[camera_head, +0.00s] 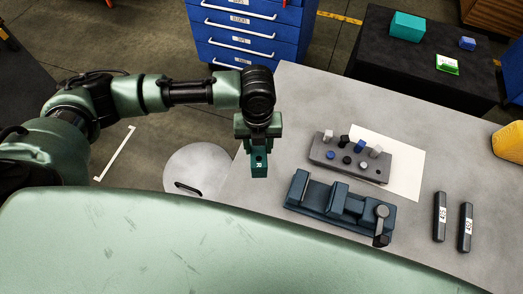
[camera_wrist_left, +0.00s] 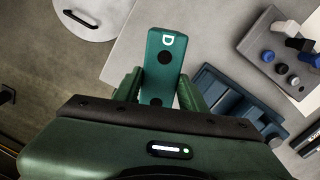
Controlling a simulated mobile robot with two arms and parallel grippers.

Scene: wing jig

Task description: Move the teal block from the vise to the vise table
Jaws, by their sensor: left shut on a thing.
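The teal block (camera_head: 259,165) hangs below my left gripper (camera_head: 258,147), over the left edge of the vise table (camera_head: 300,95) in the head view. In the left wrist view the teal block (camera_wrist_left: 161,62) has a white letter and dark round holes. My left gripper (camera_wrist_left: 160,92) is shut on it, with one finger on each side. The blue vise (camera_head: 322,198) stands on the table to the right of the block, apart from it. My right gripper is not in view.
A grey holder (camera_head: 322,153) with several small pegs stands behind the vise, partly on a white sheet (camera_head: 405,150). Two dark bars (camera_head: 440,217) lie to the right. A round grey stool top (camera_head: 198,168) is left of the table. The table's back left part is clear.

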